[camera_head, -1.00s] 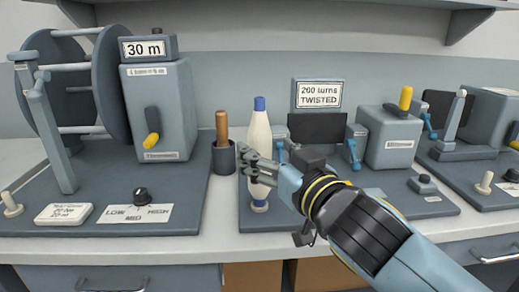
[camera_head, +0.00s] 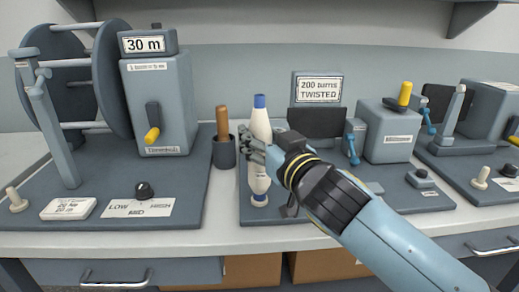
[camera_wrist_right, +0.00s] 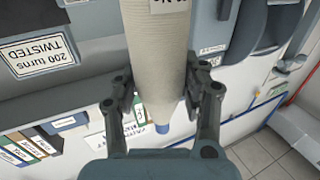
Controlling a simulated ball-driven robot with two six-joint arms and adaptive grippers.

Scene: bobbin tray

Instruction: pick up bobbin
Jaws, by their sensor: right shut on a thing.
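The bobbin (camera_head: 261,120) is a tall cream spindle with blue ends, standing upright on the front left of the twist tester's grey base in the head view. My right gripper (camera_head: 250,152) is shut around its middle, coming from the right. In the right wrist view the bobbin (camera_wrist_right: 160,60) lies between the two fingers of the gripper (camera_wrist_right: 163,100), a finger on each side. The part of the bobbin behind the fingers is hidden in the head view. My left gripper is not in view.
A dark cup (camera_head: 224,153) with a wooden-handled tool stands close left of the bobbin. A reel machine (camera_head: 160,105) fills the left. The twist tester's sign (camera_head: 318,89) and grey box (camera_head: 390,135) stand behind and right. The bench's front edge (camera_head: 300,240) is near.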

